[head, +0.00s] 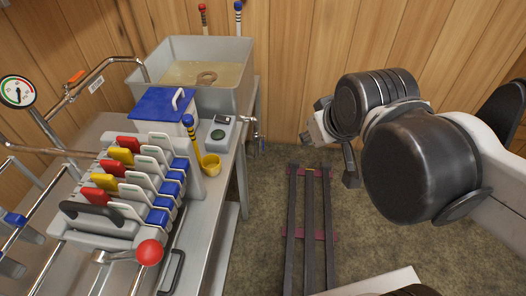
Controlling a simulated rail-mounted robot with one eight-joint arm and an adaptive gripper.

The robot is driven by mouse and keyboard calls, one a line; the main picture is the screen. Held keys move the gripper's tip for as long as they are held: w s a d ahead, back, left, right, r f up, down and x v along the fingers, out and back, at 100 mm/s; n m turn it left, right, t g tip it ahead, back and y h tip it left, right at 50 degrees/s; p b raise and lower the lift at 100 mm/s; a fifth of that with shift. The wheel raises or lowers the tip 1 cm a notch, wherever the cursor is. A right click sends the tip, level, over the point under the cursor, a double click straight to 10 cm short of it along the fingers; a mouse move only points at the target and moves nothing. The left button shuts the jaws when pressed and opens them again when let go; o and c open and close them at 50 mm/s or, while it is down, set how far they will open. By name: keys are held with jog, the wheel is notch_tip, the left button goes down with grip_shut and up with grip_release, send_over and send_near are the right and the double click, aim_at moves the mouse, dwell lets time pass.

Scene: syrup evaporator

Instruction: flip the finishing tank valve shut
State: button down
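A grey open tank (238,58) with amber liquid stands at the back left of the head view. A small metal tap (254,122) shows beside the bench near the tank's front right corner. An orange-handled valve (76,77) sits on a steel pipe left of the tank, with a small white label beside it. I cannot tell for sure which is the finishing tank valve. My gripper (335,140) is in the air right of the bench, apart from both. It is partly hidden by my wrist, and its opening cannot be made out.
A filter press (135,190) with coloured plates and a red-ball lever (149,252) fills the bench's front. A blue-lidded box (165,108), yellow cup (210,165) and pressure gauge (17,92) stand near it. Floor rails (310,230) lie in the open space right of the bench.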

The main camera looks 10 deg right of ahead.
jog(key=w+f+n+h+b, duration=0.1)
jog(key=w+f+n+b, duration=0.1)
jog(key=w+f+n, duration=0.45)
jog(key=w+a+f+n+b, duration=0.1)
jog(key=w+f+n+b, duration=0.25)
jog(key=w, duration=0.65)
jog(key=w+f+n+h+b, duration=0.1)
jog(key=w+f+n+b, duration=0.1)
jog(key=w+f+n, duration=0.5)
jog(key=w+a+f+n+b, duration=0.1)
jog(key=w+f+n+b, duration=0.2)
jog(key=f, duration=1.2)
jog(key=w+a+f+n+t+b, duration=0.1)
jog(key=w+a+f+n+b, duration=0.1)
jog(key=w+f+n, duration=0.8)
notch_tip(320, 180, down, 5)
jog(key=shift+w+a+r+h+b, duration=0.1)
jog(key=shift+w+a+h+b, duration=0.1)
jog(key=shift+h+b, duration=0.4)
jog(key=shift+d, duration=0.1)
jog(key=w+r+b+x, duration=0.2)
jog(key=b+x, duration=0.3)
jog(key=x, duration=0.7)
jog(key=shift+w+d+f, duration=0.25)
jog(key=shift+w, duration=0.1)
